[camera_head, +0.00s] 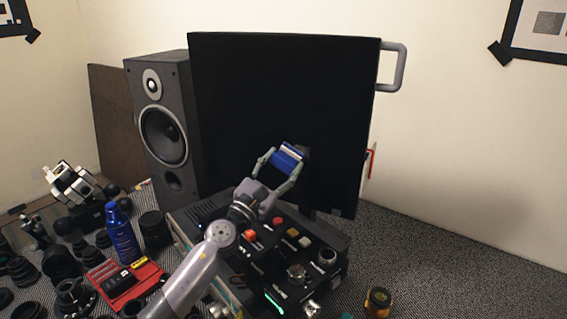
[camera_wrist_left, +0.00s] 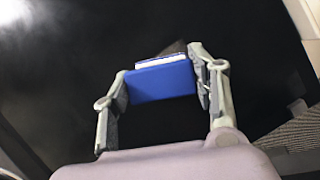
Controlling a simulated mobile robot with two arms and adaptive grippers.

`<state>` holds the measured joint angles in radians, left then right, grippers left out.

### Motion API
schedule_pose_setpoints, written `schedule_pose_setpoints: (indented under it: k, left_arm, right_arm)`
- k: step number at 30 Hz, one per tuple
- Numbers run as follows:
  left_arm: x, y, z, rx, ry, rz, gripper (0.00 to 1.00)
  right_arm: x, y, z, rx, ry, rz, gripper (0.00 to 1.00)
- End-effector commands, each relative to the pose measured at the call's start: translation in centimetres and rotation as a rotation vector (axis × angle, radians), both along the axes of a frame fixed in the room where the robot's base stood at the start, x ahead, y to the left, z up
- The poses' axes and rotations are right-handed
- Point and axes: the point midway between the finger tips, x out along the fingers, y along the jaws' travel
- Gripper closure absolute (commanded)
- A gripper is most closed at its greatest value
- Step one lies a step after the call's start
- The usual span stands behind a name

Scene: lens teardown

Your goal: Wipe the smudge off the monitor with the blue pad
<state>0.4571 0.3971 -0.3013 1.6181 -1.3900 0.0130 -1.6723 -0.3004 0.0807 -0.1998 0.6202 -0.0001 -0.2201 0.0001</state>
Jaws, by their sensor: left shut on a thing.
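The monitor (camera_head: 270,100) is a large black panel standing at the back centre, with a grey handle (camera_head: 401,68) on its right edge. My left gripper (camera_head: 284,163) is in front of the lower part of the screen, shut on the blue pad (camera_head: 289,154). In the left wrist view the blue pad (camera_wrist_left: 161,82) sits between the two fingers, with a white layer on its far side. A greyish brown smudge (camera_wrist_left: 174,48) shows on the dark screen just beyond the pad, partly hidden by it. I cannot tell whether the pad touches the screen. My right gripper is not in view.
A speaker (camera_head: 160,125) stands left of the monitor. A blue bottle (camera_head: 122,235), a red case (camera_head: 124,283) and several lenses crowd the left. The right side is mostly clear, with a small jar (camera_head: 378,301) in front.

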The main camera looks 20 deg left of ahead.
Motion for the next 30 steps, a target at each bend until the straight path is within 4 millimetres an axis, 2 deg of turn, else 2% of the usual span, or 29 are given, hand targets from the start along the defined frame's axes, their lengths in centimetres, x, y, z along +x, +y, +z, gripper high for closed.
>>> schedule_pose_setpoints:
  k: [3, 15, 30]
  left_arm:
    - [-1.3, 0.2, 0.2, 0.001, 0.001, 0.001, 0.74]
    - [-4.8, 0.8, 0.1, 0.0, -0.001, 0.001, 0.74]
    - [-5.6, 1.0, 0.1, 0.001, 0.001, 0.001, 0.74]
  right_arm:
    - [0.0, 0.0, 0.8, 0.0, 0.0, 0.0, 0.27]
    - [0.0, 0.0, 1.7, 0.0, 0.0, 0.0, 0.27]
    - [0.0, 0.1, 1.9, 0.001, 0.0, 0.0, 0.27]
